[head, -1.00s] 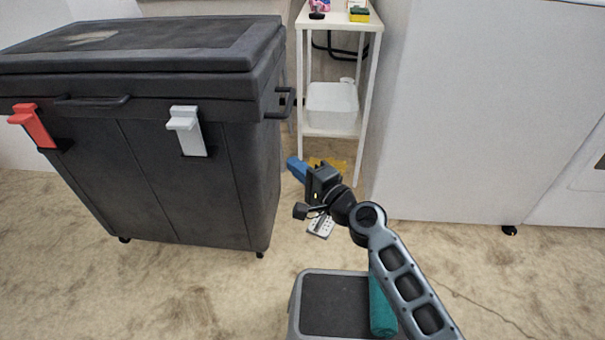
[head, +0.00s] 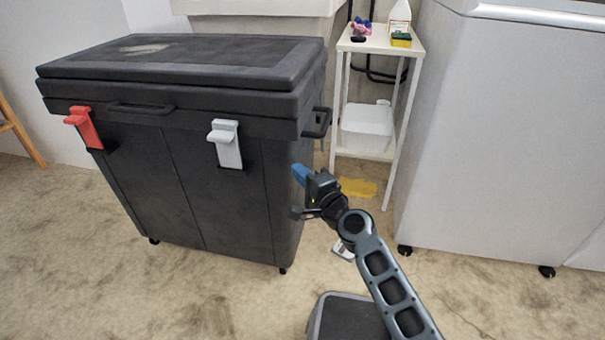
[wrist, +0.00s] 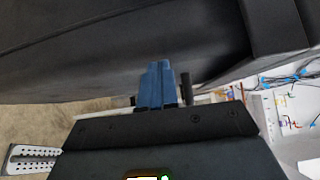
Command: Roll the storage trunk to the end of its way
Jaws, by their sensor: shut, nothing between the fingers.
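The storage trunk (head: 185,130) is a large black box on small casters in the left half of the head view. It has a lid, a red latch (head: 84,127), a white latch (head: 226,144) and a dark side handle (head: 318,122) on its right end. My gripper (head: 300,174), with blue fingers, is beside the trunk's right end, below the side handle. In the wrist view the blue fingers (wrist: 157,84) are together and empty, and the dark trunk (wrist: 130,45) fills the space in front of them. Whether they touch it I cannot tell.
A narrow white shelf (head: 377,45) with a white bin (head: 366,130) stands behind my gripper. A white wheeled cabinet (head: 500,130) is on the right. A yellow patch (head: 358,187) and a small pale item (head: 343,250) lie on the floor. Carpet in front of the trunk is clear.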

